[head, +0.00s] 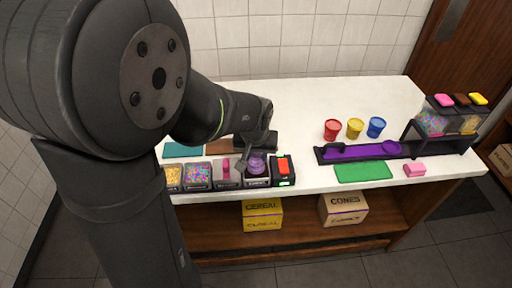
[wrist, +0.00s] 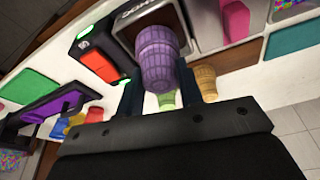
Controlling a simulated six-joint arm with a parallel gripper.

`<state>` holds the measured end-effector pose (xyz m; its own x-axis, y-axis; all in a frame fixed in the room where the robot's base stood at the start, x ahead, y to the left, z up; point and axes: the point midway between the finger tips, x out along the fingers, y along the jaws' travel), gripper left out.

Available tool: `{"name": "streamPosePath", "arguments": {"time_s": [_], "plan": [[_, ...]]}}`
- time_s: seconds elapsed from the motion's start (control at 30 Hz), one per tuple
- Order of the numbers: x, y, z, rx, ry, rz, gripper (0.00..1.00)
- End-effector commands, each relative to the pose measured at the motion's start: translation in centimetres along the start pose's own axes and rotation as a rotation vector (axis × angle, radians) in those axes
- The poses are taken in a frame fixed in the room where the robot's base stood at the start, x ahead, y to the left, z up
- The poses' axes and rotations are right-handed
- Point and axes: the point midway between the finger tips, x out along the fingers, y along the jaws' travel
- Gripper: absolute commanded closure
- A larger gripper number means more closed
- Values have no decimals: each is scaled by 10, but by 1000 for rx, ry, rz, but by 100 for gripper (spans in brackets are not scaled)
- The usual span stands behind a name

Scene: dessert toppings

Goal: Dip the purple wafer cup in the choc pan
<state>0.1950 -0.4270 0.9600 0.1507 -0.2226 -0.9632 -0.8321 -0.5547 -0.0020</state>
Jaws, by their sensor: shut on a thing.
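The purple wafer cup (wrist: 158,58) is held between the two fingers of my gripper (wrist: 157,82), seen in the wrist view. The cup (head: 257,161) also shows in the head view, over the choc pan (head: 257,182) at the front of the counter. In the wrist view the grey-rimmed choc pan (wrist: 121,38) with a dark brown inside lies behind the cup's far end. I cannot tell whether the cup touches what is in the pan. My gripper (head: 255,150) is partly hidden by my arm in the head view.
A black unit with a red switch (head: 283,167) stands right of the pan. Topping pans (head: 197,175) and one with a pink item (head: 226,170) stand left. Red, yellow and blue cups (head: 354,128) stand behind a purple-black rack (head: 350,152). A green mat (head: 363,172) lies in front.

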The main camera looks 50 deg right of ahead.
Motion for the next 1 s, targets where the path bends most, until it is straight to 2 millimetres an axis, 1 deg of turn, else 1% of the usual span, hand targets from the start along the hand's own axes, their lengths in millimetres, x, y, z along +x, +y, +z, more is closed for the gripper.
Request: {"name": "streamPosePath", "arguments": {"time_s": [0.13,0.57,1.0], "plan": [[5,0,2,0,-2,-1,79],[6,0,2,0,-1,0,79],[18,0,5,0,-2,-1,79]]}}
